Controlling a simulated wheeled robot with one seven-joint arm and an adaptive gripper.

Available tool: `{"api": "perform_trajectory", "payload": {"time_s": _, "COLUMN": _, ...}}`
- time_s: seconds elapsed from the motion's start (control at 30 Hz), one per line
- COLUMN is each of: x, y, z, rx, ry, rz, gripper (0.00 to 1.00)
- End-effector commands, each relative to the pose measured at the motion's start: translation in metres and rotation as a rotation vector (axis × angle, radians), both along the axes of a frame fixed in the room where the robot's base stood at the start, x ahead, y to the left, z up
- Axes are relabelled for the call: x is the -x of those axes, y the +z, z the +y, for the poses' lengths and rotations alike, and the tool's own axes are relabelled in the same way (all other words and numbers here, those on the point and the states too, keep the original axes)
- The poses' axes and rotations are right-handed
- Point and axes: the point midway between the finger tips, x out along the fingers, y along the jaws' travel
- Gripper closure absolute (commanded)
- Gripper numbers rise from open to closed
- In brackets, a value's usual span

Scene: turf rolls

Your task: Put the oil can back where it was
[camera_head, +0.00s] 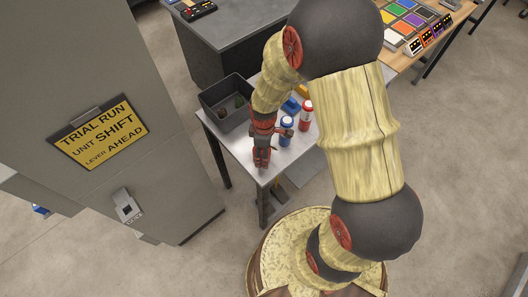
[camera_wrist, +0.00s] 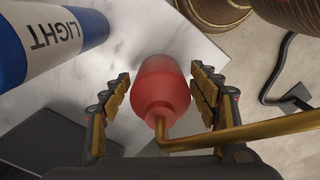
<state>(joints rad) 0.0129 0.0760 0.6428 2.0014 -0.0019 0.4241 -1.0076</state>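The oil can (camera_wrist: 160,84) shows in the wrist view as a red, rounded body with a thin brass spout that bends off to the right. It sits between the two fingers of my gripper (camera_wrist: 161,78). The fingertips are very close to its sides, and I cannot tell whether they touch it. The spout crosses in front of the right finger. In the head view, my gripper (camera_head: 262,153) is at the front left corner of the pale table (camera_head: 241,143). The oil can cannot be made out clearly there.
A blue bottle (camera_head: 286,134) with a white label stands right of my gripper; it is large in the wrist view (camera_wrist: 50,40). A red bottle (camera_head: 306,116) stands behind it. A dark open bin (camera_head: 211,98) is on the left. A grey cabinet (camera_head: 170,150) stands left of the table.

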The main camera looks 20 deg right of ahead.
Motion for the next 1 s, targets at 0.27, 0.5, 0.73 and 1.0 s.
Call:
{"api": "perform_trajectory", "payload": {"time_s": 0.27, "x": 0.0, "y": 0.0, "z": 0.0, "rx": 0.0, "ry": 0.0, "rz": 0.0, "gripper": 0.32}}
{"api": "perform_trajectory", "payload": {"time_s": 0.5, "x": -0.001, "y": 0.011, "z": 0.0, "rx": -0.001, "ry": 0.0, "rz": -0.003, "gripper": 0.32}}
{"api": "perform_trajectory", "payload": {"time_s": 0.73, "x": -0.001, "y": 0.055, "z": 0.0, "rx": 0.0, "ry": 0.0, "rz": -0.005, "gripper": 0.32}}
{"api": "perform_trajectory", "payload": {"time_s": 1.0, "x": -0.001, "y": 0.103, "z": 0.0, "rx": 0.0, "ry": 0.0, "rz": -0.004, "gripper": 0.32}}
